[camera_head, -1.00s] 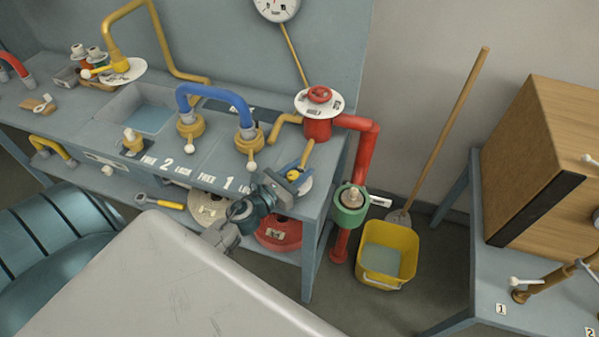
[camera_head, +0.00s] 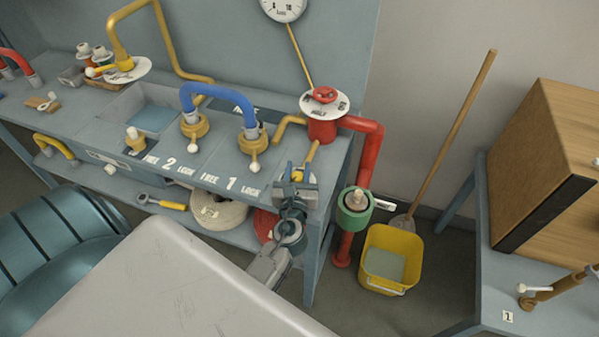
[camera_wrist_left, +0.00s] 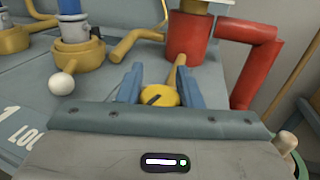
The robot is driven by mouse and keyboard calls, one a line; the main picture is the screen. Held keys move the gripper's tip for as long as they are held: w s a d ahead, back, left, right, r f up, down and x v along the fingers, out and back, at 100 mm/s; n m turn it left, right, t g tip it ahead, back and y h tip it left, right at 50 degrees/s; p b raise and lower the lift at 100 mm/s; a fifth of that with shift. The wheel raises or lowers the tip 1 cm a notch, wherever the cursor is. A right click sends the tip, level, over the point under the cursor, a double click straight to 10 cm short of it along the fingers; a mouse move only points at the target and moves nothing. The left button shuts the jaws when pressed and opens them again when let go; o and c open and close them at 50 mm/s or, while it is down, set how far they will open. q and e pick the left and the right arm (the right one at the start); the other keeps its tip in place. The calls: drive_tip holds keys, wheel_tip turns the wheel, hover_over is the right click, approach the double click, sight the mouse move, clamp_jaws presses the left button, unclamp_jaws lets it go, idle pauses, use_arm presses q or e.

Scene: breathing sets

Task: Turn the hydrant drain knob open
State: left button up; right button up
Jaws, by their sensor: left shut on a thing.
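The drain knob is a small yellow disc with a dark mark; it shows in the wrist view (camera_wrist_left: 158,96) at the end of a yellow pipe (camera_wrist_left: 178,73). The pipe comes from the red hydrant (camera_head: 322,130), which has a red handwheel on top. My left gripper (camera_head: 297,176) is at the bench's front right corner. Its two blue fingers stand on either side of the knob in the wrist view (camera_wrist_left: 160,90), shut on it. My right gripper is not in view.
A blue hose (camera_head: 217,88) joins two yellow couplings left of the hydrant. A red pipe (camera_head: 370,150) runs down on the right to a green fitting (camera_head: 354,208). A yellow bucket (camera_head: 390,262) stands on the floor.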

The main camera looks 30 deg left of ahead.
use_arm(q)
drive_tip(key=shift+s+a+n+g+y+b, duration=0.15)
drive_tip(key=shift+n+g+y+b, duration=0.2)
drive_tip(key=shift+n+g+y, duration=1)
drive_tip(key=shift+y, duration=0.35)
drive_tip(key=o, duration=1)
